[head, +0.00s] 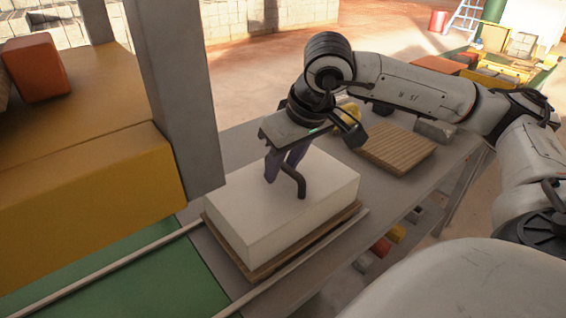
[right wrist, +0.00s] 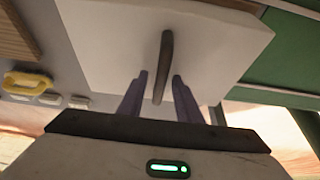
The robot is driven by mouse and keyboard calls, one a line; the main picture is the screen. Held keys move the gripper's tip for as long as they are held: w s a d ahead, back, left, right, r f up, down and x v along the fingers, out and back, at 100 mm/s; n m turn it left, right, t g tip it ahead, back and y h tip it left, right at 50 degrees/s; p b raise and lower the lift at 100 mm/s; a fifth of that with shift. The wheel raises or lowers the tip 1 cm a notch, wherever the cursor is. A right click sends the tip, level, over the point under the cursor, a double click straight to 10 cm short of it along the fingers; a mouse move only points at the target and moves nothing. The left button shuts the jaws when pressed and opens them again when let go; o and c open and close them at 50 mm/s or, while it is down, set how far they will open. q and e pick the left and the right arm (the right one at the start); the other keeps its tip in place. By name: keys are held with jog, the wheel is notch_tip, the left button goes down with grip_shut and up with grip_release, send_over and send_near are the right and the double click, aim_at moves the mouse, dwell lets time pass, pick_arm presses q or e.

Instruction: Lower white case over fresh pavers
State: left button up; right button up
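The white case (head: 265,218) is a box with a dark bent handle (head: 299,184) on top. It sits on a wooden board (head: 252,272) on the grey table. No pavers show under it; its inside is hidden. My right gripper (head: 279,170) is above the case at the handle, fingers pointing down. In the right wrist view the handle (right wrist: 164,60) runs between the two parted fingers (right wrist: 160,80), with a gap on each side. The white top (right wrist: 112,45) fills much of that view. My left gripper is not in view.
A yellow press block (head: 85,215) with an orange-red brick (head: 36,68) and a grey post (head: 178,90) stand left of the case. A slatted wooden board (head: 397,150), a grey block (head: 435,131) and a yellow-handled tool (head: 347,117) lie behind on the table. A rail passes the case's front.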

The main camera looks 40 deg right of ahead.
dwell(0.3)
jog(key=p+v, duration=0.1)
jog(key=v, duration=0.9)
jog(key=shift+a, duration=0.1)
jog(key=shift+r, duration=0.15)
